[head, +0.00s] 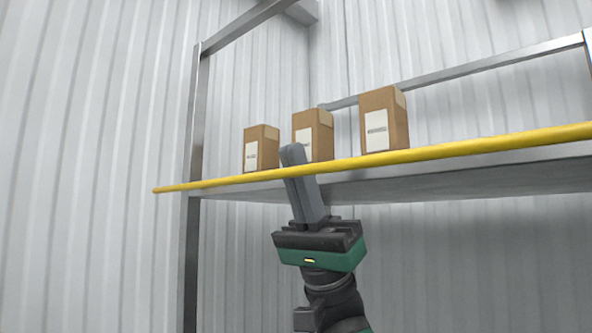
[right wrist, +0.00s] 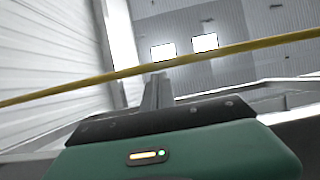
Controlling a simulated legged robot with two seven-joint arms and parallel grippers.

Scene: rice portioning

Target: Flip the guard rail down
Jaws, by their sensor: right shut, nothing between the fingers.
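The guard rail is a long yellow bar (head: 450,150) running along the front edge of a raised shelf, low in front of the boxes. It also crosses the right wrist view (right wrist: 230,52). My right gripper (head: 293,155) points up from below, its fingers closed together and empty. The fingertips overlap the rail in the head view and reach slightly above it; I cannot tell whether they touch it. In the right wrist view the closed fingers (right wrist: 157,92) end near the rail. My left gripper is not in view.
Three brown boxes stand on the shelf: left (head: 261,148), middle (head: 313,135) and right (head: 384,119). A grey metal post (head: 192,130) stands at the shelf's left end. A grey back bar (head: 470,74) runs behind. Free space lies below the shelf.

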